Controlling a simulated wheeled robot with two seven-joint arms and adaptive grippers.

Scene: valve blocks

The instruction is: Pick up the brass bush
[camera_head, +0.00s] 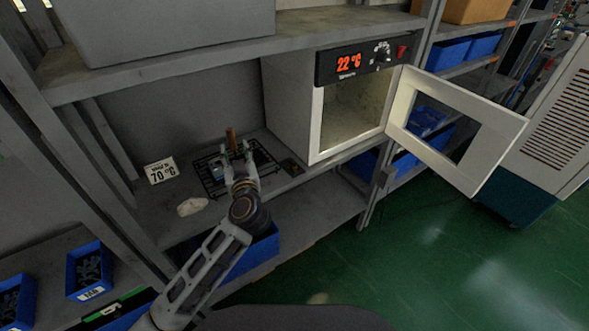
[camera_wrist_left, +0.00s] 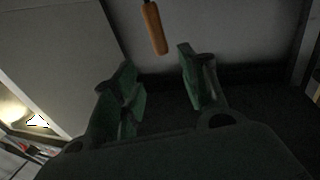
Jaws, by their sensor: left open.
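My left gripper (camera_head: 236,159) is open over a black wire rack (camera_head: 213,183) on the shelf left of the oven. In the left wrist view its two green-padded fingers (camera_wrist_left: 158,78) stand apart with nothing between them. An orange-brown cylinder (camera_head: 231,139) stands just beyond the fingertips; in the wrist view an orange cylinder (camera_wrist_left: 154,28) on a thin dark stem lies past them. A small blue-grey piece (camera_head: 219,170) is on the rack, partly hidden by the gripper. I cannot tell which piece is the brass bush. My right gripper is out of view.
The oven (camera_head: 290,104) reads 22 °C, and its door (camera_head: 484,168) stands open to the right. A 70 °C sign (camera_head: 161,171), a pale lump (camera_head: 192,206) and a small dark item (camera_head: 290,166) lie around the rack. A shelf board (camera_head: 200,64) runs above.

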